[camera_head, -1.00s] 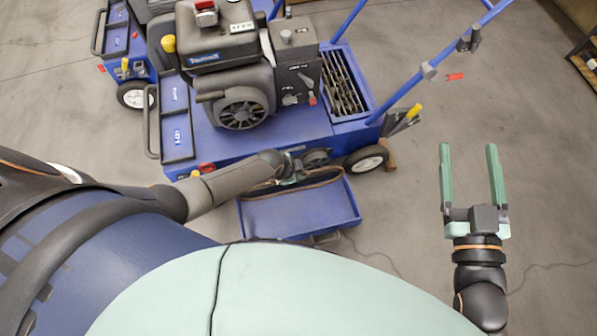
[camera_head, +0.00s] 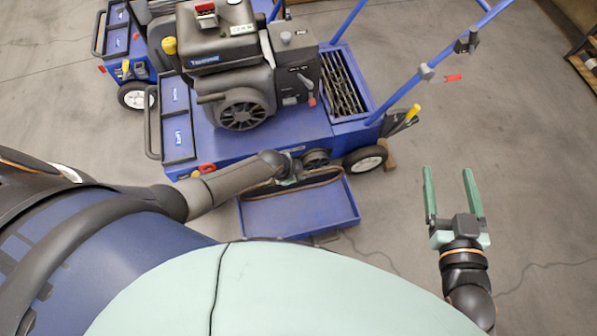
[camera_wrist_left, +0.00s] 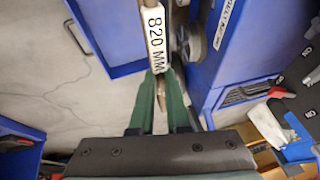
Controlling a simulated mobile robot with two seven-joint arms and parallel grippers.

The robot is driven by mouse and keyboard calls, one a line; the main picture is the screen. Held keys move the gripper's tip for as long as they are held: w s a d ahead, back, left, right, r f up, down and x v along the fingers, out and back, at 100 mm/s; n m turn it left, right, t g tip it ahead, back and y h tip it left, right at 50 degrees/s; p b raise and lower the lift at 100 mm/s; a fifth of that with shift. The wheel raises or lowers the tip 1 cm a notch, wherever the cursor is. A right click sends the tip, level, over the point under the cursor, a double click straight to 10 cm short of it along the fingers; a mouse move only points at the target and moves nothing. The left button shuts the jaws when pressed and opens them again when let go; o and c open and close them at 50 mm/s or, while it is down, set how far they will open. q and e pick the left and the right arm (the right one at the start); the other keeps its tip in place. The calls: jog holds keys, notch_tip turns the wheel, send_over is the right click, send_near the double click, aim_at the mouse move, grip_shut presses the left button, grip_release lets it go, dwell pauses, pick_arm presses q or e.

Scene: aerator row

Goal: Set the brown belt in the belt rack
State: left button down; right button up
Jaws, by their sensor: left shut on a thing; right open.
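The brown belt (camera_head: 318,182) is a long thin loop above a blue tray (camera_head: 300,217) beside the aerator, in the head view. My left gripper (camera_head: 289,172) is shut on the belt at the aerator's near side. My right gripper (camera_head: 448,170) is open and empty over the floor at the right. I cannot make out for certain which part is the belt rack.
The blue aerator (camera_head: 228,150) carries a black engine (camera_head: 220,45) and a bin of dark metal parts (camera_head: 342,82). Its wheel (camera_head: 366,160) and blue handle bars (camera_head: 440,62) stand right of my left gripper. Another machine (camera_head: 125,55) is behind left. The floor at right is clear.

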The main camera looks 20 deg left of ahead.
jog(key=s+f+m+g+p, duration=0.1)
jog(key=s+f+g, duration=0.2)
jog(key=f, duration=0.5)
jog(key=shift+s+f+g+h, duration=0.4)
jog(key=shift+g, duration=0.2)
dwell(0.3)
jog(key=shift+r, duration=0.1)
